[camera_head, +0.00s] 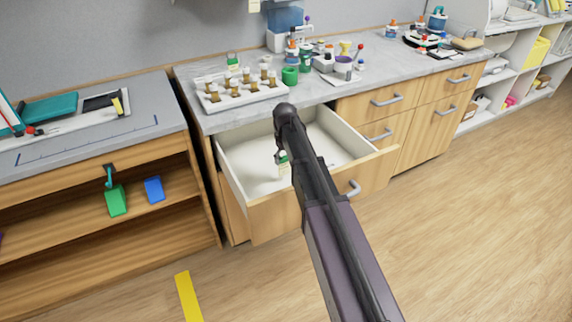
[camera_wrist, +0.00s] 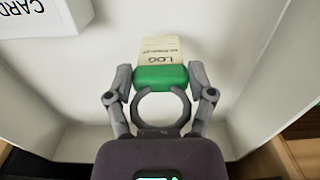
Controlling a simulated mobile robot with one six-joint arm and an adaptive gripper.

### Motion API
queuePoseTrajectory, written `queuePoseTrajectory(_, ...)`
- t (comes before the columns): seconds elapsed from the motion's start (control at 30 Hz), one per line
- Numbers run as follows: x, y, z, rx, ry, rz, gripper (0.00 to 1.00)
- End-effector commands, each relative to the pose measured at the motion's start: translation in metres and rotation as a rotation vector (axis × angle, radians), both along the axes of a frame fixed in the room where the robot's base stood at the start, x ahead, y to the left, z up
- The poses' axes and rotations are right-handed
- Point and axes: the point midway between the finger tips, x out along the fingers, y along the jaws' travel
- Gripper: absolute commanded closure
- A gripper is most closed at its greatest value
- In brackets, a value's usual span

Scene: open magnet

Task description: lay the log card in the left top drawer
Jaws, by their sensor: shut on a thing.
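The log card (camera_wrist: 159,50) is pale with printed lines, reads "LOG" and has a green end piece (camera_wrist: 160,77). My gripper (camera_wrist: 160,82) is shut on this green piece, with one finger on each side. In the head view the card (camera_head: 284,168) is inside the outline of the left top drawer (camera_head: 275,217), near its middle. The drawer is pulled wide open, with a pale inside. I cannot tell whether the card touches the drawer floor. My arm hides part of the drawer and most of the gripper in the head view.
A white block marked "CARD" (camera_wrist: 38,14) shows at the upper left of the wrist view. A white rack of brown-filled vials (camera_head: 240,90) stands on the counter above the drawer. The visible drawer floor is otherwise clear. An open wooden shelf (camera_head: 110,235) stands at the left.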

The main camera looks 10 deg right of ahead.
Motion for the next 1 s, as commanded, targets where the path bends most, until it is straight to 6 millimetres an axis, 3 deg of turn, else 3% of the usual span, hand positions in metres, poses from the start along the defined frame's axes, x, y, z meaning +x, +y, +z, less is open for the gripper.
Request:
queuePoseTrajectory(0.37,0.001,-0.001,0.000,0.000,0.000,0.000,0.68)
queuePoseTrajectory(0.57,0.015,-0.009,-0.003,0.000,0.000,-0.001,0.68)
queuePoseTrajectory(1.0,0.011,-0.008,-0.037,0.000,0.000,0.000,0.68)
